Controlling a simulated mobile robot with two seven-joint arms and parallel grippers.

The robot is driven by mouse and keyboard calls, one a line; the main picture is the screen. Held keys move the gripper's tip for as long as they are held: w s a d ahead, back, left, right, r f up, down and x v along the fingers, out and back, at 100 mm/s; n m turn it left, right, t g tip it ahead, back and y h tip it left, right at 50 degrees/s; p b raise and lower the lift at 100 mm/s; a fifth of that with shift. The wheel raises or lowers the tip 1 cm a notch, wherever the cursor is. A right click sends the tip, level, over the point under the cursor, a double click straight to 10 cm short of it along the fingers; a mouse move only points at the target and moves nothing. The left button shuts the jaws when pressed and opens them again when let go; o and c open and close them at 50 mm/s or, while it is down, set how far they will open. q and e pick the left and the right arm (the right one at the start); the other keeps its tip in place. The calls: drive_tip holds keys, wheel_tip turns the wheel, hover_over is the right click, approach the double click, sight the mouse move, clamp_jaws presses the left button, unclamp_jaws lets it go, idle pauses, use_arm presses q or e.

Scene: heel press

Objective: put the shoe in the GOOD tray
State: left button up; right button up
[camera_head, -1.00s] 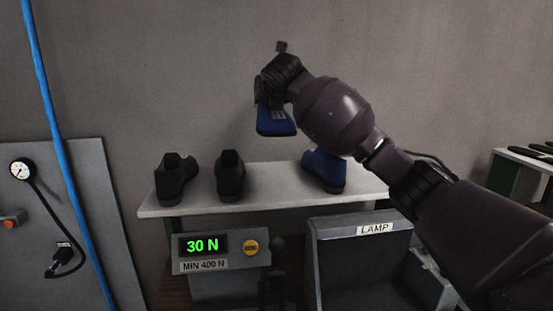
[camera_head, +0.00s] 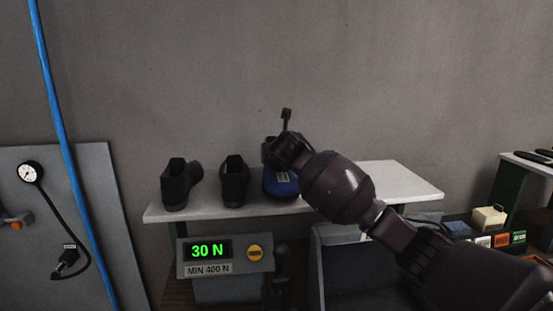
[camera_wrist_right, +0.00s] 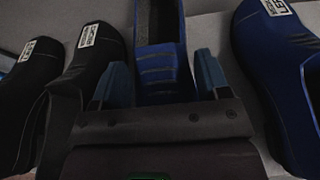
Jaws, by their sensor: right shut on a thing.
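A blue shoe with a white label (camera_head: 281,182) is at the shelf top, right of two black shoes. My right gripper (camera_head: 276,158) reaches it from above, shut on it. In the right wrist view the same shoe (camera_wrist_right: 160,70) lies between my two fingers. Whether its sole touches the shelf I cannot tell. A second blue shoe (camera_wrist_right: 278,70) stands to the right in the wrist view; my arm hides it in the head view. My left gripper is out of view. I cannot make out a tray marked GOOD.
Two black shoes (camera_head: 180,186) (camera_head: 235,183) stand on the white shelf (camera_head: 405,181). A readout (camera_head: 208,250) shows 30 N below it. A grey bin (camera_head: 340,265) is partly behind my arm. Small coloured boxes (camera_head: 503,240) sit at right. The shelf's right end is clear.

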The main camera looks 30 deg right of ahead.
drive_tip(key=shift+f, duration=0.6)
drive_tip(key=o, duration=1.5)
drive_tip(key=shift+f, duration=0.15)
